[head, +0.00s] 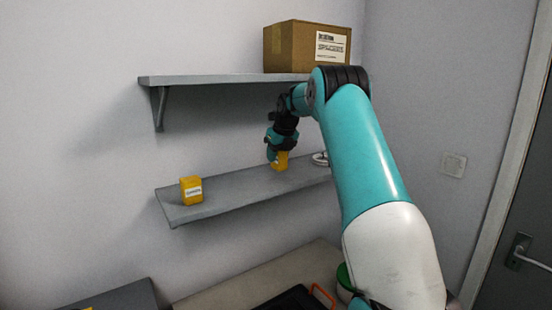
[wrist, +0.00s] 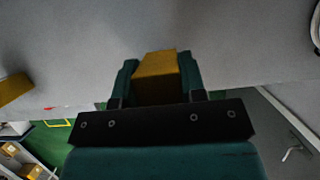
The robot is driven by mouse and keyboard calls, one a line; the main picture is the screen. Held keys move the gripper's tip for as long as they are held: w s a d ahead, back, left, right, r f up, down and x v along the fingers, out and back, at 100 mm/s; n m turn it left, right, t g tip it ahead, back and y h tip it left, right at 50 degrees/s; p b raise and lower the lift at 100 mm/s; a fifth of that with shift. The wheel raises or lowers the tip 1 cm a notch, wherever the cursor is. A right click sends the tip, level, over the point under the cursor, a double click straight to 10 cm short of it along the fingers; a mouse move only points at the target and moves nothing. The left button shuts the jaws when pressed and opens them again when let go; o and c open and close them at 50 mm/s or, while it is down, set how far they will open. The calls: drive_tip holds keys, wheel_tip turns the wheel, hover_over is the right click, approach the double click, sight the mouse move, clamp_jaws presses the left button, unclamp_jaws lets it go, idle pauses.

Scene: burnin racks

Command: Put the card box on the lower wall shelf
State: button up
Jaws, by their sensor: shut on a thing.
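The card box (head: 281,161) is a small yellow box held in my gripper (head: 276,153), at the lower wall shelf (head: 236,190). In the wrist view the yellow card box (wrist: 157,66) sits between the two teal fingers, which are shut on it. The grey shelf surface (wrist: 90,55) lies around it. The box is over or on the shelf; whether its underside touches cannot be told. A similar yellow box (head: 191,190) with a white label stands near the shelf's left end. It also shows at the left edge of the wrist view (wrist: 14,88).
A brown cardboard box (head: 292,46) sits on the upper shelf (head: 215,79), above my gripper. A white round item (head: 320,158) lies on the lower shelf to the right, partly behind my arm. The lower shelf is clear between the yellow boxes. A door (head: 515,210) is at right.

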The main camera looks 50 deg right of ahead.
sight(276, 164)
drive_tip(key=shift+w+p, duration=0.35)
drive_tip(key=shift+w, duration=0.05)
drive_tip(key=shift+f+p, duration=0.55)
drive_tip(key=shift+f, duration=1.25)
drive_tip(key=shift+f, duration=0.1)
drive_tip(key=o, duration=0.9)
